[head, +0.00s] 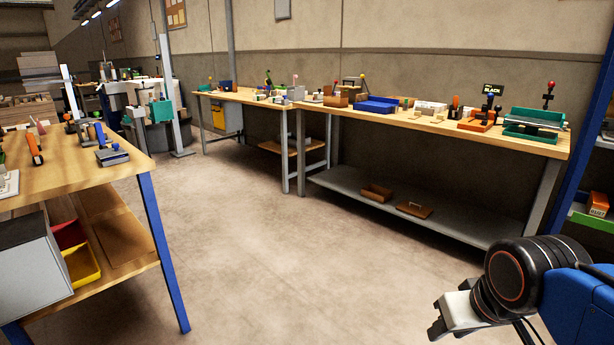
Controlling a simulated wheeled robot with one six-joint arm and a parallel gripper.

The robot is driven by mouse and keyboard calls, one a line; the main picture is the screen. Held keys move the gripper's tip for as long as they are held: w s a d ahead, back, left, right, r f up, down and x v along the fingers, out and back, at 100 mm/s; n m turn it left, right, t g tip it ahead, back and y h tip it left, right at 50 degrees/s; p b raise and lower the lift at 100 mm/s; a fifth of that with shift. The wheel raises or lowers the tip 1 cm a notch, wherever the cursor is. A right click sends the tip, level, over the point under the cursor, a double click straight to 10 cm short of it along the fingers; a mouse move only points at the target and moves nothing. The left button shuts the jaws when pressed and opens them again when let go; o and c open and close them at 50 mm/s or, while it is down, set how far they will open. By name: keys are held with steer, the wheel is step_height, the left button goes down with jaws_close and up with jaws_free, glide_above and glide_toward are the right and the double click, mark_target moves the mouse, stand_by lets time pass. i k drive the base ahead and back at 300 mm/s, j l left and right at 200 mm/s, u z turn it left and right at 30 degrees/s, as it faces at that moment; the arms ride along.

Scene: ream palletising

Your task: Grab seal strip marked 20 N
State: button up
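I cannot make out a seal strip marked 20 N; at this distance the small labels are unreadable, apart from a sign reading "BLACK". My gripper (438,318) is at the lower right of the head view, over open floor and apart from every bench. Only part of it shows, and its finger gap is not clear. I see nothing held in it.
A long workbench (440,125) with tools, a blue tray (377,105) and a green device (533,124) stands along the wall. Another bench (245,97) adjoins it. A wooden table (75,178) stands at left. Blue shelving (582,130) stands at right. The middle floor (270,240) is clear.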

mark_target(417, 114)
steer(key=i+j, duration=0.1)
steer(key=i, duration=0.95)
steer(key=i+j, duration=0.1)
steer(key=i, duration=0.95)
steer(key=i+j+z, duration=0.1)
steer(key=i+z, duration=0.3)
steer(key=i+j+z, duration=0.25)
steer(key=i+z, duration=0.15)
steer(key=i, duration=0.15)
steer(key=i+j+z, duration=1.05)
steer(key=i+j, duration=0.2)
steer(key=i+j+z, duration=0.25)
steer(key=j, duration=0.35)
steer(key=k+j, duration=0.15)
steer(key=k, duration=0.3)
